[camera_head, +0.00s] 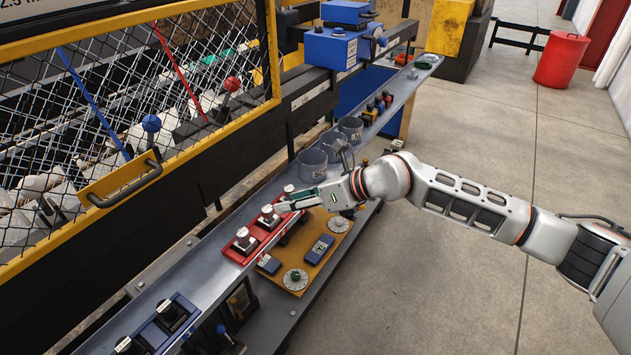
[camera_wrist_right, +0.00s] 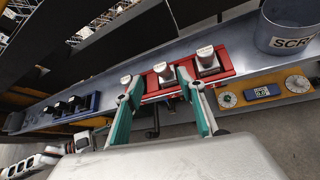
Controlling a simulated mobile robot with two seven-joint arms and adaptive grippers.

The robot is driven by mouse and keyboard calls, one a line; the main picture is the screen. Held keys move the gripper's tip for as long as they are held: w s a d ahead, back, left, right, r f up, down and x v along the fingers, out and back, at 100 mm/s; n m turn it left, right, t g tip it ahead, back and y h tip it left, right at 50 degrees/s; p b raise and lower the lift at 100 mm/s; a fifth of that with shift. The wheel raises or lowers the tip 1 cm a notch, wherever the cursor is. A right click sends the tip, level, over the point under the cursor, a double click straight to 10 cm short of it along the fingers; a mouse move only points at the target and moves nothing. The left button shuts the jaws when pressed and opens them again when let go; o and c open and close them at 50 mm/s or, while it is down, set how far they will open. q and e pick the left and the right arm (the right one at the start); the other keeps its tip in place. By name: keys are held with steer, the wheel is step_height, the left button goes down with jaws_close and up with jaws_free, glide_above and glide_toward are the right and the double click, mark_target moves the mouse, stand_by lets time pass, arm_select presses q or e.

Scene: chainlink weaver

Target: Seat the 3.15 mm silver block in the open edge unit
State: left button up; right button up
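A red holder (camera_head: 236,256) on the metal shelf carries several silver blocks, among them a near one (camera_head: 242,238), a middle one (camera_head: 267,213) and a far one (camera_head: 289,193). Their size marks are too small to read. My right gripper (camera_wrist_right: 163,103) is open and empty, its green-sided fingers spread toward the red holder. The middle silver block (camera_wrist_right: 163,73) shows beyond the gap between them. In the head view my right gripper (camera_head: 291,204) is over the holder's far part. A white arm, seemingly mine, shows lower left in the wrist view; its fingers are unclear. I cannot identify the open edge unit.
A blue holder (camera_head: 152,326) with black pieces sits nearer on the shelf. Grey bins (camera_head: 313,165) stand beyond the red holder. A yellow board (camera_head: 313,267) with dials and gauges lies below the shelf. A yellow-framed mesh guard (camera_head: 226,131) rises at the left.

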steer(key=n+t+h, duration=0.1)
steer(key=h, duration=0.1)
glide_toward(291, 189)
steer(key=b+x, duration=0.5)
steer(key=x, duration=0.4)
steer(key=shift+f+b, duration=0.35)
steer(key=shift+f, duration=0.05)
steer(key=shift+w+a+f, duration=0.15)
steer(key=shift+w+a, duration=0.1)
steer(key=shift+a, duration=0.1)
arm_select(q)
steer(key=shift+m, duration=0.3)
steer(key=f, duration=0.1)
steer(key=a+f, duration=0.1)
steer(key=f, duration=0.2)
steer(key=shift+w+a+f, duration=0.15)
steer(key=shift+w+a, duration=0.1)
steer(key=shift+w, duration=0.05)
arm_select(e)
jaws_close()
arm_select(q)
steer(key=shift+s+d, duration=0.1)
steer(key=shift+s, duration=0.05)
